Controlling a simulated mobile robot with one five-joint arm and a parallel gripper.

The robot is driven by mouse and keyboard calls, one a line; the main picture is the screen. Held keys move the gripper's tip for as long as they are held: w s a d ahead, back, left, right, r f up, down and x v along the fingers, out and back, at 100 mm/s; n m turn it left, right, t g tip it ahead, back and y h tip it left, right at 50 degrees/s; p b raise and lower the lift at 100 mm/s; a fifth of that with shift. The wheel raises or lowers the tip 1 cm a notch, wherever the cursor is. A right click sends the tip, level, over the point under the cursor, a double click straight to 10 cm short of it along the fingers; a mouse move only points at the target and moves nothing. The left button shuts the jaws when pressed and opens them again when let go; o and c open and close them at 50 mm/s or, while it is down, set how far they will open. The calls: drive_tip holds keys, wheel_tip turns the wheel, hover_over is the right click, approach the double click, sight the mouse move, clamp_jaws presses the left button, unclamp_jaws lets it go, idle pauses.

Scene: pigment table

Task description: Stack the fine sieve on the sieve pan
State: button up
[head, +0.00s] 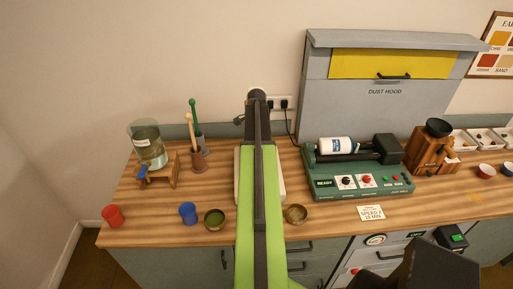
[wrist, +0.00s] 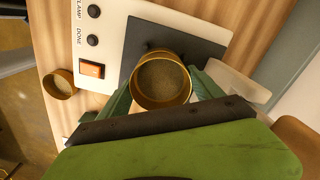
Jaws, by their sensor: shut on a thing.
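In the wrist view, my gripper (wrist: 162,98) is shut on a round brass vessel, which I take for the fine sieve (wrist: 161,82). It is over the dark plate (wrist: 208,46) of a white machine (wrist: 118,52). Its inside is dull brown and looks empty. I cannot tell whether it touches anything below, and the sieve pan is not clearly seen there. A second brass ring (wrist: 60,84) stands on the wood in front of the machine, and also shows in the head view (head: 296,214). I cannot tell whether it is a sieve or a pan. My arm hides the gripper in the head view.
A brass bowl with green contents (head: 215,219), a blue cup (head: 188,213) and a red cup (head: 112,216) stand along the front left. A green mill (head: 358,188) stands to the right. A water jar (head: 148,147) stands at the back left.

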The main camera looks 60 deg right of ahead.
drive_tip(key=shift+f+b, duration=0.5)
idle(0.3)
drive_tip(key=o, duration=1.1)
drive_tip(key=shift+o, duration=0.2)
wheel_tip(320, 180, up, 11)
drive_tip(key=p, duration=1.1)
